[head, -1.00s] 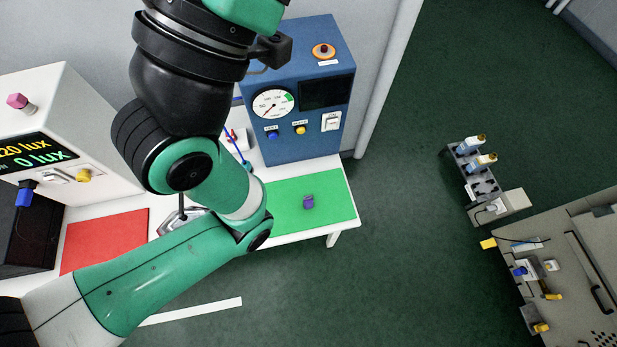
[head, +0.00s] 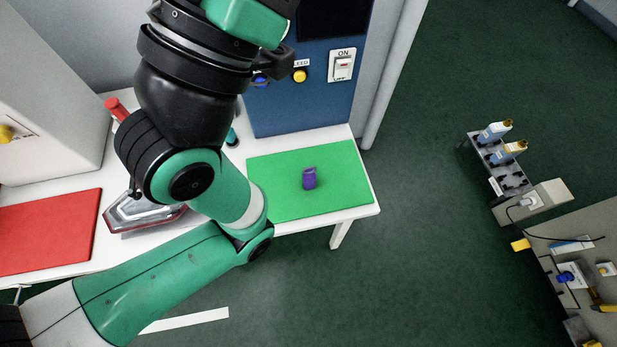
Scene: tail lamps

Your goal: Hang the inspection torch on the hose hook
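I cannot make out the inspection torch or the hose hook for certain. A red cylindrical thing (head: 117,108) shows partly behind my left arm; what it is I cannot tell. A small teal piece (head: 232,137) stands just right of the arm, partly hidden. My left arm comes in from the lower left and bends up across the white table; its gripper is beyond the top of the picture. My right gripper is not in view.
A purple cylinder (head: 309,179) stands on the green mat (head: 345,165). A lamp housing (head: 135,212) lies beside the red mat (head: 45,235), partly behind my arm. The blue cabinet (head: 290,110) stands behind. A grey rack (head: 512,178) stands right, across open floor.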

